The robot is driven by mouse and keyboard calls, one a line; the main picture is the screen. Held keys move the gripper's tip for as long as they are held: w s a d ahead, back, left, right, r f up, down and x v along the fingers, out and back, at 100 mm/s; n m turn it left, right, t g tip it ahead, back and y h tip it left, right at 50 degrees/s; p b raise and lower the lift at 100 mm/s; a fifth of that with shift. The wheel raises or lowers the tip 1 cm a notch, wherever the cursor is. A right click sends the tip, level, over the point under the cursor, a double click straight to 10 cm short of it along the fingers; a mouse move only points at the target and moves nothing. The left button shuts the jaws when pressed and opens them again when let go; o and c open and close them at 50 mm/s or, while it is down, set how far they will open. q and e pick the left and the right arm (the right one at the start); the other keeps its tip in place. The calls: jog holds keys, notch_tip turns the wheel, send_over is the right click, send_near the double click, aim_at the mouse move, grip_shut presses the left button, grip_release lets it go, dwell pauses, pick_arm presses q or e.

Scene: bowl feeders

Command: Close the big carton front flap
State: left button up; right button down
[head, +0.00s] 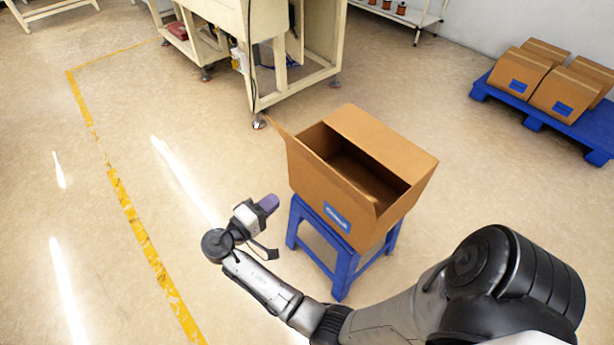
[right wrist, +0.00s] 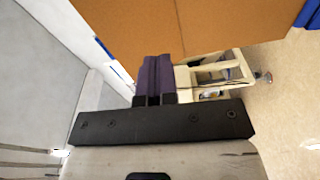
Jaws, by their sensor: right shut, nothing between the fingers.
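The big brown carton (head: 335,190) stands open-topped on a blue stool (head: 345,265), and its dark inside shows. A wide flap (head: 385,140) stands out at its right back side, and a thin flap edge sticks out at the left corner. A narrow strip runs along the front rim; I cannot tell clearly how that flap is angled. My right gripper (head: 270,203), with purple fingers, is shut and empty, left of the carton and apart from it in the head view. In the right wrist view, the shut fingers (right wrist: 154,72) show before the carton's brown surface (right wrist: 200,25). My left gripper is not in view.
A cream machine frame (head: 270,50) stands behind the carton. A blue pallet (head: 545,115) with several closed cartons is at the right back. A shelf (head: 405,15) stands at the back wall. The floor left of the carton is clear, with a yellow line (head: 140,230).

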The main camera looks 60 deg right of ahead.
notch_tip(320, 180, up, 2)
jog(key=a+g+h, duration=0.2)
jog(key=g+h, duration=0.1)
jog(key=b, duration=0.3)
send_near(314, 158)
jog(key=shift+h, duration=0.3)
jog(key=x, duration=0.7)
jog(key=shift+s+d+f, duration=0.1)
jog(key=shift+s, duration=0.05)
jog(key=shift+d, duration=0.15)
jog(key=shift+p, duration=0.3)
